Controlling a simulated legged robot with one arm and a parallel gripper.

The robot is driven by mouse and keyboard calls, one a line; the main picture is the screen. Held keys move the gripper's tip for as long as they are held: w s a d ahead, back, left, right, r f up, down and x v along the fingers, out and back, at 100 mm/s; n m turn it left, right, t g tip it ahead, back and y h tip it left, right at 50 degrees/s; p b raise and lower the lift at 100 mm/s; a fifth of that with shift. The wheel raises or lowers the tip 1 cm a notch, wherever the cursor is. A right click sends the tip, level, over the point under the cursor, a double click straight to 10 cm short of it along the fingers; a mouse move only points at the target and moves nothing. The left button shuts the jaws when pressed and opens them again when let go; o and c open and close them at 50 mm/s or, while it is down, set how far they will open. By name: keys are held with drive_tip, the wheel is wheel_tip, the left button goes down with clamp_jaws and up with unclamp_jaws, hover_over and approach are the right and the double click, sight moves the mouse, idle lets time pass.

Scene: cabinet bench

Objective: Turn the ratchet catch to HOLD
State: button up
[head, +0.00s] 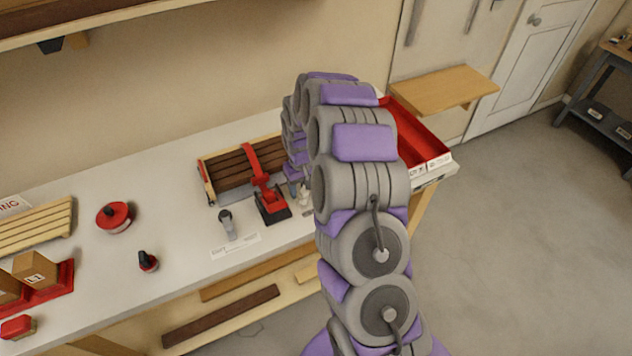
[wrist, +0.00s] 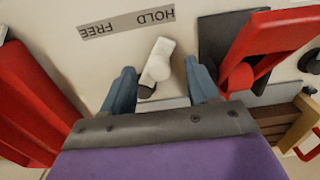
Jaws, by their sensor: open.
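The ratchet catch (wrist: 158,62) is a small off-white lever with a dark lower end, on the pale bench top. In the wrist view its upper end leans toward a grey label (wrist: 127,20), nearer the word HOLD than FREE. The label reads upside down there. My gripper (wrist: 162,82) is open, with one blue finger on each side of the catch; I cannot tell whether either touches it. In the head view the catch (head: 304,196) shows just left of my arm, which hides most of the gripper.
A red lever clamp (wrist: 262,45) on a dark base stands close beside the right finger; it also shows in the head view (head: 270,200). A red tray (wrist: 35,95) lies to the left in the wrist view. A grey knobbed fitting (head: 228,224) stands left of the clamp.

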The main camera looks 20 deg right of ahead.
drive_tip(key=shift+r+p, duration=1.05)
drive_tip(key=shift+r, duration=2.65)
drive_tip(key=shift+s+a+r, duration=0.15)
drive_tip(key=shift+s+r, duration=0.05)
drive_tip(key=shift+r, duration=0.1)
drive_tip(key=s+a+r, duration=0.5)
drive_tip(key=s+r, duration=0.4)
drive_tip(key=s+a+r+g+b, duration=0.1)
drive_tip(key=s+a+r, duration=0.1)
drive_tip(key=s, duration=1.3)
drive_tip(key=s+a+r+b, duration=0.1)
drive_tip(key=s+r, duration=0.3)
drive_tip(key=s, duration=1.1)
drive_tip(key=shift+s+a+g, duration=0.15)
drive_tip(key=shift+a+g, duration=0.2)
drive_tip(key=shift+g, duration=0.05)
